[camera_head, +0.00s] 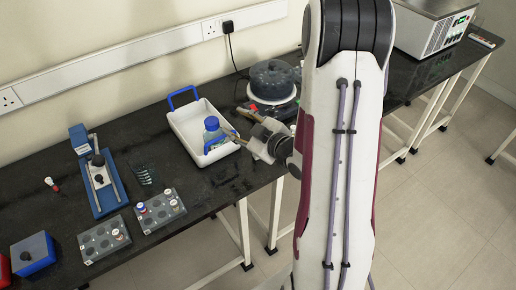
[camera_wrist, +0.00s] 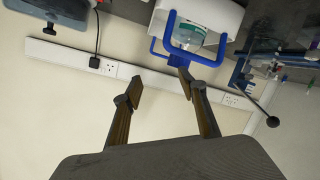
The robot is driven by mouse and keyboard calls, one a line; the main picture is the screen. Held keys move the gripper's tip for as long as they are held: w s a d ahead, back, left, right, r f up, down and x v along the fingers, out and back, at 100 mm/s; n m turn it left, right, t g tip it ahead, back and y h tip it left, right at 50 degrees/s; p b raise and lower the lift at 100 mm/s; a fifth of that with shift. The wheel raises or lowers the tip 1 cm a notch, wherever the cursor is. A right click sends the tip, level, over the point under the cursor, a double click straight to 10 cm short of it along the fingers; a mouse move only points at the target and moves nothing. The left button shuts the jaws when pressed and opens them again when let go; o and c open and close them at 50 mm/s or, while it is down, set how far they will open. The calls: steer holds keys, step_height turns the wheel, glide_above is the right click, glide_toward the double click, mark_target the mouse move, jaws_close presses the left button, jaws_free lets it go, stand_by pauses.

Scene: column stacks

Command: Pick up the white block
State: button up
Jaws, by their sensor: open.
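I cannot make out a separate white block in either view. My gripper (camera_head: 236,124) is open and empty, at the right end of a white tray (camera_head: 181,119) with blue handles. In the wrist view my gripper's two fingers (camera_wrist: 160,86) stand apart with only wall between them. A clear bottle with a blue cap (camera_head: 212,124) stands in the tray, close to my gripper. The bottle (camera_wrist: 188,37) and the tray (camera_wrist: 222,13) also show at the top of the wrist view. My arm hides part of the bench at the right.
Two grey racks (camera_head: 92,250) with several vials lie at the front left. A blue stand (camera_head: 104,197), a dark round device (camera_head: 272,82) and a blue box (camera_head: 38,262) stand on the dark bench (camera_head: 85,120).

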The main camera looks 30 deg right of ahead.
steer(key=s+d+f+m+t+h, duration=0.1)
steer(key=s+f+m, duration=0.2)
steer(key=f, duration=0.1)
steer(key=s+d+f+m+t+h, duration=0.1)
steer(key=s+d+f+m, duration=0.1)
steer(key=s+f, duration=0.1)
steer(key=s+d+f+m+t+h, duration=0.1)
steer(key=s+f+m+h, duration=0.1)
steer(key=s+f+m, duration=0.1)
steer(key=shift+s+d+f+m, duration=0.15)
steer(key=shift+d+f, duration=0.05)
steer(key=shift+f, duration=0.2)
steer(key=shift+s+d+f+m, duration=0.1)
steer(key=shift+d+f+m, duration=0.1)
steer(key=shift+f, duration=0.2)
steer(key=shift+w, duration=0.15)
steer(key=shift+w+d, duration=0.1)
steer(key=shift+w, duration=1.1)
steer(key=shift+w, duration=0.1)
steer(key=shift+w+d, duration=0.2)
steer(key=shift+w, duration=1.05)
steer(key=shift+w+d, duration=0.2)
steer(key=shift+w, duration=1)
steer(key=shift+f, duration=0.1)
